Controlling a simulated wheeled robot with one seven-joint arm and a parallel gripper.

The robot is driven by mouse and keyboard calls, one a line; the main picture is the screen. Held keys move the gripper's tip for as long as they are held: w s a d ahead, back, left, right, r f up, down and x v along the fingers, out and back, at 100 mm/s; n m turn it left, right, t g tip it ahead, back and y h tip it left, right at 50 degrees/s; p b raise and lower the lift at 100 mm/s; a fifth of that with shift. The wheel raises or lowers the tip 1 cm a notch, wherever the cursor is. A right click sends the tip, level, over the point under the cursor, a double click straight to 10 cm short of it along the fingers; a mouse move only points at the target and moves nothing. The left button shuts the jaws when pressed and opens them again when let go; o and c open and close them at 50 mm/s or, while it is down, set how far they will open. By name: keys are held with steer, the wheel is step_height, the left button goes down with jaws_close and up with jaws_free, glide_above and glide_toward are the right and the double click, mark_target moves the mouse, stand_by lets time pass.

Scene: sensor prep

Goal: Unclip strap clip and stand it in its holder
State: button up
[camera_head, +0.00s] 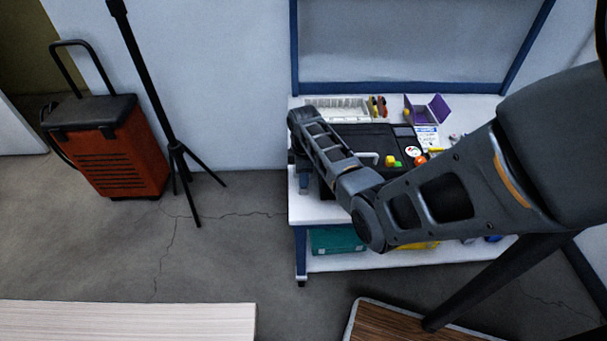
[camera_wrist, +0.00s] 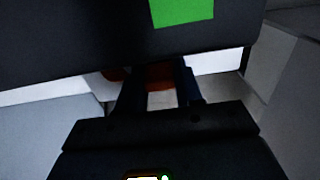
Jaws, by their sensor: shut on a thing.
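My gripper (camera_wrist: 155,92) reaches past the edge of a black surface with a green patch (camera_wrist: 182,10). Its fingers are shut on an orange-red piece (camera_wrist: 160,74), probably the strap clip, mostly hidden by the fingers and the black edge. In the head view my gripper (camera_head: 305,181) hangs at the left edge of the white workbench (camera_head: 300,210), beside the black case or mat (camera_head: 372,139); the held piece cannot be made out there. I cannot tell which thing is the clip's holder.
On the bench stand a white ribbed tray (camera_head: 335,108), a purple open box (camera_head: 428,110) and small coloured parts. A teal box (camera_head: 336,240) sits on the lower shelf. A tripod (camera_head: 178,150) and an orange wheeled case (camera_head: 112,155) stand left. Floor between is clear.

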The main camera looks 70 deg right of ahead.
steer(key=shift+f, duration=0.15)
stand_by(0.3)
steer(key=o, duration=1.1)
steer(key=shift+c, duration=0.2)
steer(key=shift+o, duration=0.3)
steer(key=shift+o, duration=0.9)
steer(key=shift+r+p, duration=3.55)
